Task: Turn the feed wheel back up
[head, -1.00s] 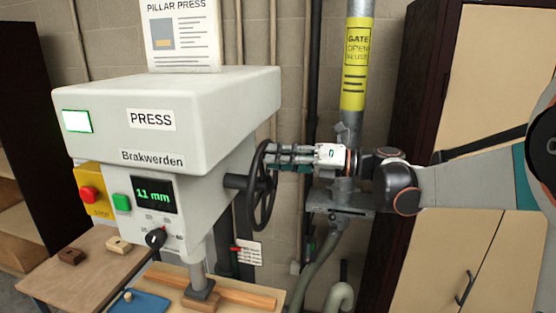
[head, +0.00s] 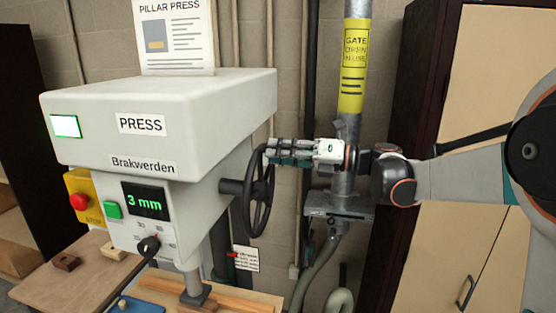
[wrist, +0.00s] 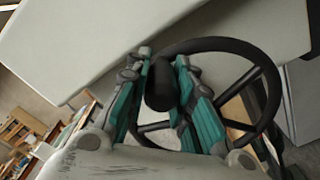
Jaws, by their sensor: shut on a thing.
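The grey press (head: 190,110) stands at left in the head view. Its black feed wheel (head: 257,190) is on the right side, seen nearly edge-on. The green display (head: 145,201) reads 3 mm. My gripper (head: 269,153) is at the top of the wheel, reaching in from the right. In the wrist view its teal fingers (wrist: 160,75) are shut around the black handle knob (wrist: 159,88) at the wheel's rim (wrist: 262,60). The press's ram (head: 193,282) hangs below the head, with a dark pad over the bench. Whether the pad touches anything is unclear.
A yellow box with a red stop button (head: 82,202) and a green button (head: 113,210) are on the press front. A grey pipe (head: 350,125) with a yellow sign stands behind my gripper. A cabinet (head: 480,100) is at right. Wooden blocks (head: 66,263) lie on the bench.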

